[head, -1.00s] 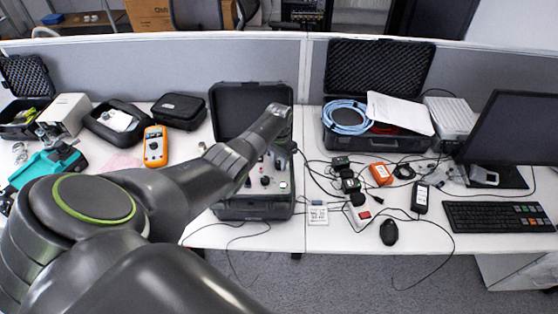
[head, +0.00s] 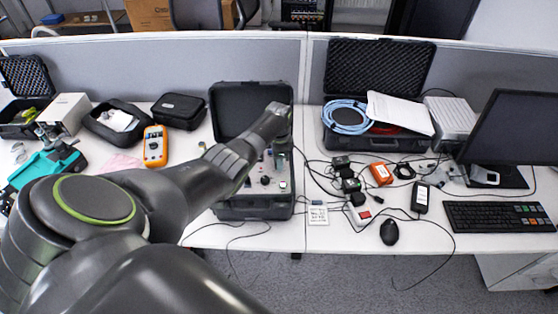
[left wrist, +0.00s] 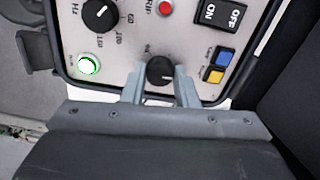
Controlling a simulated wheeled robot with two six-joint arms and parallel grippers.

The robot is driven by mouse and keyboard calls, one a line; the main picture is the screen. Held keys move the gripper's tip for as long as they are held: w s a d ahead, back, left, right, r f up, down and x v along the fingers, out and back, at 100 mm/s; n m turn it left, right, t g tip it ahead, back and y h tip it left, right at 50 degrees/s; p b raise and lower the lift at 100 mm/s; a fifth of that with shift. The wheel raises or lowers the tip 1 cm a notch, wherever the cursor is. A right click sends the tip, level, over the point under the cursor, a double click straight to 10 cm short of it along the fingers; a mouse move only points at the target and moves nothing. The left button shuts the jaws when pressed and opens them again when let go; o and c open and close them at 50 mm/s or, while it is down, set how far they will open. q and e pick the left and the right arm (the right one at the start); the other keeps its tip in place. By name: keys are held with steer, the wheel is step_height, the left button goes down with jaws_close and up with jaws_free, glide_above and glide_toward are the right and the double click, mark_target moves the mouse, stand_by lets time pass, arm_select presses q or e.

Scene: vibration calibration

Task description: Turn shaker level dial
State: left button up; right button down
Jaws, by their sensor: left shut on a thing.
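The shaker unit is an open black case (head: 252,110) with a light grey control panel on the left desk. My left gripper (head: 281,155) reaches down over the panel's right side. In the left wrist view, a small black dial (left wrist: 160,69) sits near the panel's edge, and my left gripper's fingers (left wrist: 160,84) are shut on it, one on each side. A larger black Hz dial (left wrist: 100,14) with a white pointer line is at upper left. The small dial's pointer is hard to make out. My right gripper is not in view.
Near the held dial are a green-lit button (left wrist: 89,65), blue and yellow buttons (left wrist: 213,75), an ON/OFF switch (left wrist: 222,13) and a red button (left wrist: 166,7). An orange multimeter (head: 155,146) stands left of the case. Cables and small modules (head: 350,185) lie right.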

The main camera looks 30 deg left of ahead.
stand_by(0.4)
arm_select(q)
steer(key=o, duration=1)
steer(key=shift+r, duration=0.55)
step_height(320, 180, up, 16)
steer(key=shift+r+b, duration=0.2)
steer(key=shift+b, duration=0.95)
